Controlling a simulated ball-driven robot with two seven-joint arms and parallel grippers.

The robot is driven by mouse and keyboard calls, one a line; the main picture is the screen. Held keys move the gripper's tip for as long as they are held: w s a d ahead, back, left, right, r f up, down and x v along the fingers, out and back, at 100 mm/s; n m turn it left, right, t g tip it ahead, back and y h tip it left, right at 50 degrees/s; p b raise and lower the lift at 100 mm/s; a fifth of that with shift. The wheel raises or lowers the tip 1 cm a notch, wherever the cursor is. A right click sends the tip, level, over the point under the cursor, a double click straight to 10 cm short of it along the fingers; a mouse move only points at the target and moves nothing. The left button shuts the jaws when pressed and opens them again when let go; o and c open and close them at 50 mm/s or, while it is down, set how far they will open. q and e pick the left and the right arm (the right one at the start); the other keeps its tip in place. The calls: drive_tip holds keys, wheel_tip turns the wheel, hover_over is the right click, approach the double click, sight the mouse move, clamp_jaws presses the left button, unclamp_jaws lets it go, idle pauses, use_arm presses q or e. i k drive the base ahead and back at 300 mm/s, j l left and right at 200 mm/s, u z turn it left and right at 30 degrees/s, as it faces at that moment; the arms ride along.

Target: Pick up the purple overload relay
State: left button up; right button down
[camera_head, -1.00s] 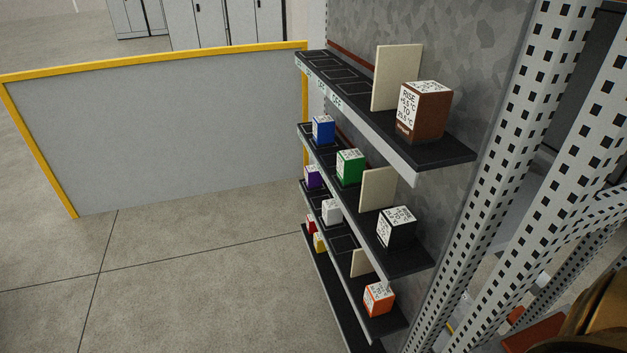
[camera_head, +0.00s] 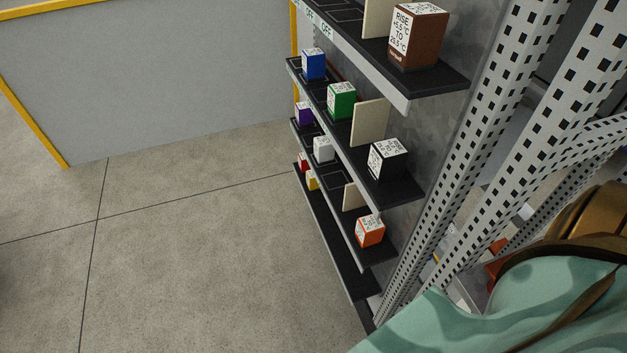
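The purple overload relay (camera_head: 303,114) is a small purple block with a white printed label on top. It sits at the far left end of the third shelf down (camera_head: 345,208), partly tucked below the second shelf (camera_head: 397,190). Only part of it shows. A white block (camera_head: 323,150) and an orange block (camera_head: 370,232) stand on the same shelf, nearer to me. Neither of my grippers is in view.
The second shelf holds blue (camera_head: 314,65), green (camera_head: 341,101) and black (camera_head: 388,160) blocks. Red and yellow (camera_head: 312,181) ones sit lowest. A brown block (camera_head: 417,38) is on top. A perforated post (camera_head: 470,150) and teal patterned shape (camera_head: 490,315) crowd the right. Floor at left is clear.

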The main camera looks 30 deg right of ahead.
sight(304, 116)
drive_tip(key=i+j+z, duration=0.1)
drive_tip(key=z, duration=0.75)
drive_tip(key=i+j+z, duration=0.1)
drive_tip(key=j+z, duration=0.55)
drive_tip(key=j, duration=0.15)
drive_tip(key=j+z, duration=0.35)
drive_tip(key=j, duration=0.7)
drive_tip(key=k+j+z, duration=0.15)
drive_tip(key=j, duration=0.6)
drive_tip(key=i, duration=0.05)
